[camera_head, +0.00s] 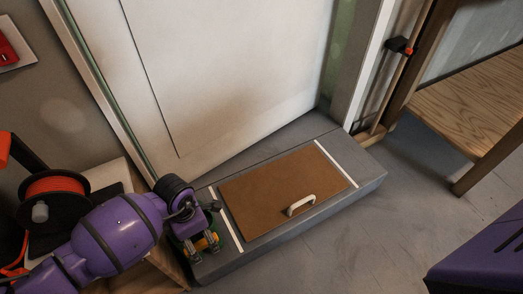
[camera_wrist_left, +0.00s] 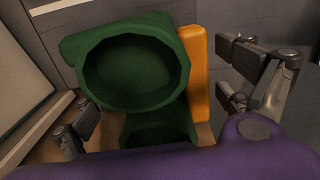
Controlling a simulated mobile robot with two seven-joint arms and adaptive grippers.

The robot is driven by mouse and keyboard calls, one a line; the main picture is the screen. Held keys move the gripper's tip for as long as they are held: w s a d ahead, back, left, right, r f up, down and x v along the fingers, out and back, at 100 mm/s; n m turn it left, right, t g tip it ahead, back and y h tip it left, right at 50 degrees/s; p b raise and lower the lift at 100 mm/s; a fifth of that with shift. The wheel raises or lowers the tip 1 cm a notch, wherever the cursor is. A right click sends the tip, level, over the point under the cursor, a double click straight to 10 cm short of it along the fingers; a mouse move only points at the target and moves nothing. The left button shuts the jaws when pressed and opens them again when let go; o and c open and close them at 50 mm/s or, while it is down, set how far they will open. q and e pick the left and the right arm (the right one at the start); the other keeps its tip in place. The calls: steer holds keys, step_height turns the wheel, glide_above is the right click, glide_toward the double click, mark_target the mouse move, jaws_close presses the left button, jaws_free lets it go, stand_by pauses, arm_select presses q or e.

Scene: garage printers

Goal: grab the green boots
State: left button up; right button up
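The green boots (camera_wrist_left: 128,78) fill the middle of the left wrist view, dark green with a round opening facing the camera. A second green opening (camera_wrist_left: 160,130) shows below it, and an orange strip (camera_wrist_left: 197,75) runs along their right side. In the head view, only bits of green and orange of the boots (camera_head: 203,243) show beneath my left gripper (camera_head: 202,248), at the left end of the grey step. My left gripper's fingers are spread wide, one on each side of the boots. Contact cannot be told. My right gripper is not in view.
A brown panel with a white handle (camera_head: 300,205) lies on the grey step (camera_head: 345,185). A white door (camera_head: 225,80) rises behind it. An orange filament spool (camera_head: 55,192) stands left, close to my left arm. A wooden shelf (camera_head: 470,100) stands right. The floor before the step is clear.

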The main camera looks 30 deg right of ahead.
arm_select(q)
steer(key=shift+w+a, duration=0.1)
steer(key=shift+w, duration=0.05)
steer(key=c, duration=2.2)
steer(key=shift+w, duration=0.1)
jaws_close()
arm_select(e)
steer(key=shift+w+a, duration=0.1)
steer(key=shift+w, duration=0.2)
arm_select(q)
steer(key=shift+r, duration=0.15)
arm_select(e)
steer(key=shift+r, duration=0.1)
